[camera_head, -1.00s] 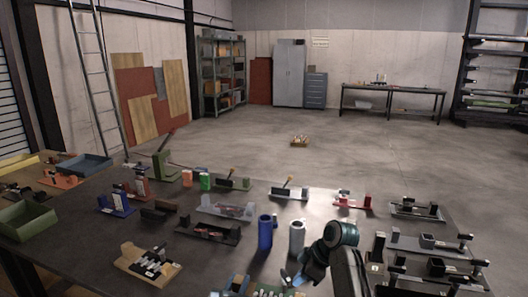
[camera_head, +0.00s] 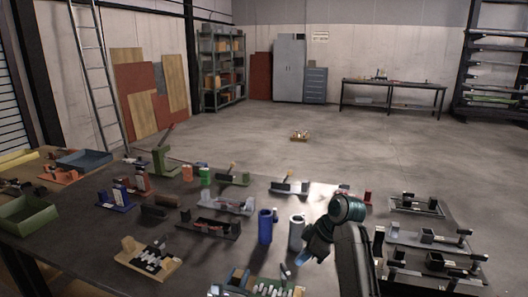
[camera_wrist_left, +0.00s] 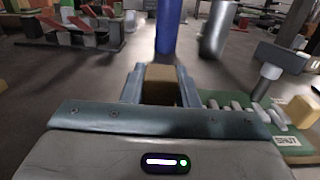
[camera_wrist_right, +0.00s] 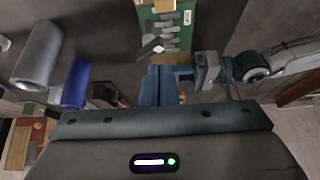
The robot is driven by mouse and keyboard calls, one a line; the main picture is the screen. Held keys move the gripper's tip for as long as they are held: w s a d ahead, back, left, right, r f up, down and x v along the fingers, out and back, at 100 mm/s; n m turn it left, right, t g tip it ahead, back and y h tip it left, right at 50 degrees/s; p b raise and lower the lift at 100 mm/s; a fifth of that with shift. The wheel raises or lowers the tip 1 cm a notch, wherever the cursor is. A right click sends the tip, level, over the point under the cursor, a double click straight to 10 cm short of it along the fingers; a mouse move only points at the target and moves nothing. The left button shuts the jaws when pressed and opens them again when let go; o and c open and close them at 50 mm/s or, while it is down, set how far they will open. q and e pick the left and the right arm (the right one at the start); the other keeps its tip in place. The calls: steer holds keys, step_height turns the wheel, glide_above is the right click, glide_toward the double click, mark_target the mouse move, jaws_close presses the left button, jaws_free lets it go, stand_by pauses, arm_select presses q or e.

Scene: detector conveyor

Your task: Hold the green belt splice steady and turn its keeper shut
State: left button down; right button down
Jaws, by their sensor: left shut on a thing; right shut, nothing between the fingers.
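The green belt splice (camera_head: 268,290) is at the front edge of the head view, partly cut off. It shows as a green board with several grey slats in the left wrist view (camera_wrist_left: 238,103) and the right wrist view (camera_wrist_right: 163,13). A "SHUT" label (camera_wrist_left: 287,140) is on it. My left gripper (camera_head: 232,283) is shut on a brown block (camera_wrist_left: 160,84) beside the slats. My right gripper (camera_head: 300,261) is shut and empty above the splice. A pale bar with a dark end (camera_wrist_right: 151,46) stands near its fingertips; I cannot tell whether it is the keeper.
A blue cylinder (camera_head: 265,228) and a grey cylinder (camera_head: 296,234) stand just behind the splice. A wooden-based fixture (camera_head: 148,262) is to the left, and dark fixtures (camera_head: 430,238) are to the right. A green bin (camera_head: 28,216) is at the table's far left.

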mark_target(285, 277)
steer(key=shift+w+d+f, duration=0.2)
steer(key=shift+w+f, duration=0.3)
steer(key=shift+f, duration=0.5)
steer(key=shift+w+d+f, duration=0.15)
steer(key=shift+w+f, duration=0.4)
steer(key=shift+f, duration=0.5)
steer(key=shift+w+d+f, duration=0.2)
steer(key=shift+w+f, duration=0.3)
steer(key=shift+f, duration=0.5)
steer(key=shift+a, duration=0.6)
steer(key=shift+s, duration=0.4)
